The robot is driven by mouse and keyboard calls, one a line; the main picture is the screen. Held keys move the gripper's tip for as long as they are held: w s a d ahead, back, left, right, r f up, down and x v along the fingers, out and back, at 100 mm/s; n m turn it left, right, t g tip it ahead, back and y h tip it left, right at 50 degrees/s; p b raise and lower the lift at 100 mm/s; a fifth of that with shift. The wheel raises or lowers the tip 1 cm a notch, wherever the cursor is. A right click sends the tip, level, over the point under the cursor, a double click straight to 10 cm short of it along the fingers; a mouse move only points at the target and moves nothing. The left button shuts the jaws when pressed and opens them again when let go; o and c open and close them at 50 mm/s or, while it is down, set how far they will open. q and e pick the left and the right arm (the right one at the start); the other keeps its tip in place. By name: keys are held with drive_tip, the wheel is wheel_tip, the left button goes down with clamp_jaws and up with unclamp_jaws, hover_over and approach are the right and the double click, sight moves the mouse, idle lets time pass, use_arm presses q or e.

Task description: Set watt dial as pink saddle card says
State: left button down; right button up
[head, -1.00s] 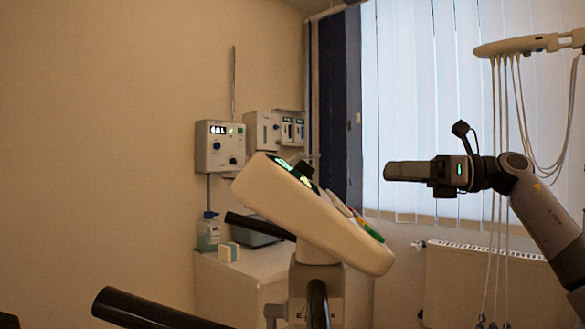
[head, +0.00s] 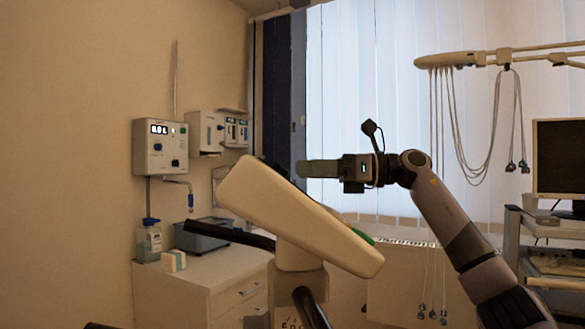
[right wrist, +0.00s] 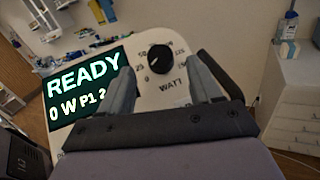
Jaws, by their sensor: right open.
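The ergometer console (head: 298,215) is a tilted beige box in the head view, seen from its back and side. Its face shows in the right wrist view: a lit screen (right wrist: 88,83) reads "READY" and "0 W P1 ?". Beside it is a black round watt dial (right wrist: 160,58) with a number scale and "WATT" below; its pointer is too small to read surely. My right gripper (head: 318,168) is open above the console; in its wrist view the fingers (right wrist: 162,68) appear on either side of the dial, contact unclear. I see no pink saddle card. My left gripper is out of view.
Black handlebars (head: 225,235) flank the console. A white cabinet (head: 205,285) holds a bottle (head: 148,240) and a grey tray (head: 203,230). A wall unit (head: 160,147) hangs above. At right stand a monitor (head: 558,160) and trolley; cables hang from a beam.

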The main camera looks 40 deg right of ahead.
drive_tip(key=shift+x, duration=1.65)
drive_tip(key=c, duration=1)
drive_tip(key=shift+c, duration=0.2)
drive_tip(key=shift+m+p, duration=0.3)
drive_tip(key=shift+p, duration=0.1)
